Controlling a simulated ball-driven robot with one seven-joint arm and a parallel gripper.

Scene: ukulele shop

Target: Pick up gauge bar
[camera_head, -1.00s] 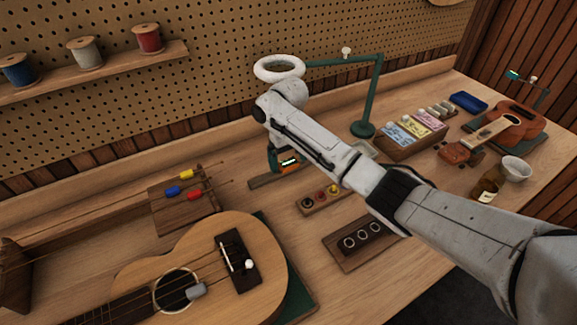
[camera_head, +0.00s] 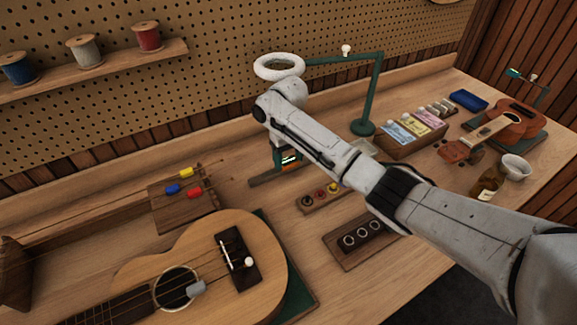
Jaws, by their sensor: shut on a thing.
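My gripper (camera_head: 287,163) is at the back middle of the bench, pointing down just above a narrow brown strip (camera_head: 262,180). It shows as a small dark green part with a lit marking, partly covered by my forearm. Its fingertips are small and dark here. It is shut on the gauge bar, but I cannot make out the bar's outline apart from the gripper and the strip. I cannot tell whether the bar is clear of the strip.
A wooden holder with coloured knobs (camera_head: 306,203) and a dark ring block (camera_head: 338,246) lie in front. A ukulele (camera_head: 215,240) lies at front left. A green lamp stand (camera_head: 371,95) stands behind my forearm. Bare bench shows between ukulele and ring block.

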